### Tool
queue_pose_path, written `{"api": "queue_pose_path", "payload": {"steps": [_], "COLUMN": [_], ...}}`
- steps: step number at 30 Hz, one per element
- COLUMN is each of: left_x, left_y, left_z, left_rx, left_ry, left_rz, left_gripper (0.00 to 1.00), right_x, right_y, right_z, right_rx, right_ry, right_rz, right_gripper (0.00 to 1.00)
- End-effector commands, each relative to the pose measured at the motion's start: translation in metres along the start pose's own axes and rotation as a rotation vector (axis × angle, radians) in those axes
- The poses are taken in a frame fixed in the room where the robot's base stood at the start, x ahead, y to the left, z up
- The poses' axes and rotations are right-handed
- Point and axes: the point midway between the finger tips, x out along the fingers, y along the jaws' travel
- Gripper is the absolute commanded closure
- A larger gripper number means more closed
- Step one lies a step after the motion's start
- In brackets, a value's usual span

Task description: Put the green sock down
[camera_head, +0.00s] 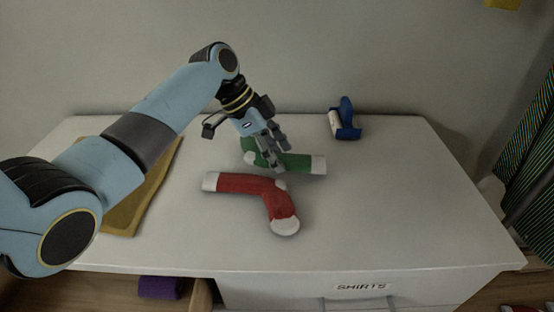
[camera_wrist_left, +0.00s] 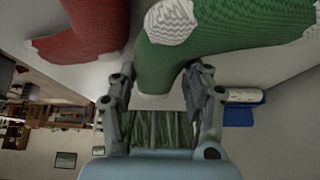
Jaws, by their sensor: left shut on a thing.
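The green sock (camera_head: 300,162) with white toe and cuff is on or just above the white dresser top, behind the red sock. My left gripper (camera_head: 272,160) is over it from above, with its fingers at the sock's bend. In the left wrist view the green sock (camera_wrist_left: 165,65) passes between the two fingers of my left gripper (camera_wrist_left: 160,95), which is shut on it. I cannot tell whether the sock touches the top. The red sock (camera_head: 255,188) lies in front of it; it also shows in the left wrist view (camera_wrist_left: 85,28). My right gripper is not in view.
The white dresser top (camera_head: 400,200) is clear to the right. A blue object with a white roll (camera_head: 345,120) stands at the back. A folded mustard cloth (camera_head: 150,190) lies at left, partly behind my arm. A drawer labelled SHIRTS (camera_head: 362,288) is at the front, with a purple item (camera_head: 158,287) lower left.

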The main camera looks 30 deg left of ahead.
Motion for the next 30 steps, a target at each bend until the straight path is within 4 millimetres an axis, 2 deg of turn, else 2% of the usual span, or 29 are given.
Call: {"api": "queue_pose_path", "payload": {"steps": [3,14,15,19,20,30], "left_x": [0.016,0.020,0.020,0.020,0.020,0.013], "left_y": [0.001,0.001,0.000,0.000,0.000,0.000], "left_z": [0.009,0.011,0.011,0.011,0.011,0.009], "left_rx": [-0.001,0.000,0.000,0.000,0.000,0.001], "left_ry": [0.000,0.000,0.000,0.000,0.000,-0.001], "left_rz": [0.002,0.000,0.000,0.000,0.000,-0.002], "left_gripper": [0.74,0.74,0.47,0.30,0.28,0.28], "right_x": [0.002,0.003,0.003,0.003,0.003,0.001], "right_y": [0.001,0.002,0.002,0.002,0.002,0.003], "right_z": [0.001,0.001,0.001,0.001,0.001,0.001], "right_rx": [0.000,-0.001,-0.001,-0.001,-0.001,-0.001], "right_ry": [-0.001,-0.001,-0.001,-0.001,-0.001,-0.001], "right_rz": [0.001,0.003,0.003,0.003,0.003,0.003], "right_gripper": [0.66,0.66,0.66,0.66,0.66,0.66]}}
